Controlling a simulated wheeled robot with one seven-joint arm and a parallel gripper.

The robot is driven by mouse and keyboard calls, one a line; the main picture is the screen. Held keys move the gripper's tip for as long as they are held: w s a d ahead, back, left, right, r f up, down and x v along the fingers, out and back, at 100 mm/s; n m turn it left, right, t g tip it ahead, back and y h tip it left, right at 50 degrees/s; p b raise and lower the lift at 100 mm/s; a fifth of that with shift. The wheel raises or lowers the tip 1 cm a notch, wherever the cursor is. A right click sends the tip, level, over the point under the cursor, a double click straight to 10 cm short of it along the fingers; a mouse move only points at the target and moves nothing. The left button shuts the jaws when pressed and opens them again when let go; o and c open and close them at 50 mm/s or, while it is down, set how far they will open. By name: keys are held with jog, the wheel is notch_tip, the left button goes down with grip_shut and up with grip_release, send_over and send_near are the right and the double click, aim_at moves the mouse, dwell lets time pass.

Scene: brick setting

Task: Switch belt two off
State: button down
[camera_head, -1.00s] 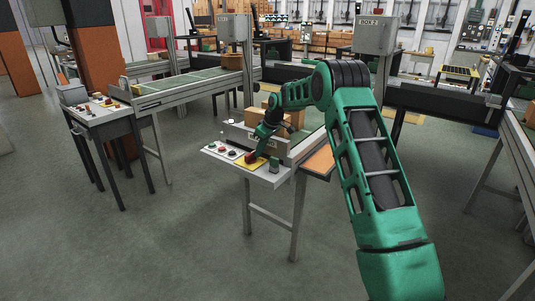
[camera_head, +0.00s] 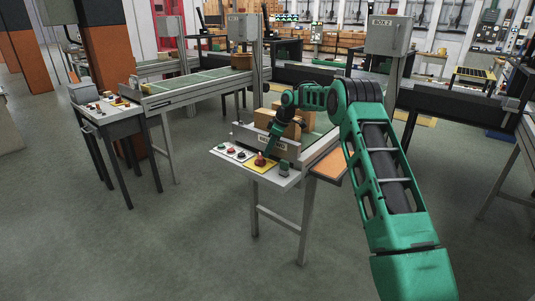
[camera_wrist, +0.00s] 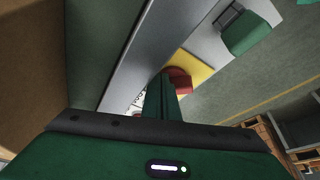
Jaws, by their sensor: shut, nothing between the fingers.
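The belt two control panel (camera_head: 226,153) is a light ledge at the near end of a conveyor (camera_head: 322,146) carrying brown boxes. A red button (camera_head: 261,159) stands on a yellow plate (camera_head: 255,167) near the panel's right side. In the wrist view the red button (camera_wrist: 181,79) and yellow plate (camera_wrist: 197,66) are partly hidden behind my fingers. My gripper (camera_head: 269,153) is shut and empty, pointing down right beside the red button. In the wrist view my gripper (camera_wrist: 160,86) overlaps the button's edge; I cannot tell whether they touch.
Several small buttons (camera_head: 231,150) line the panel's left part. Another control stand (camera_head: 105,109) is at left. Open floor lies in front.

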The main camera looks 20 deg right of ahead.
jog(key=shift+d+r, duration=0.1)
dwell(0.5)
jog(key=shift+r, duration=0.25)
jog(key=v, duration=1)
jog(key=shift+d, duration=0.1)
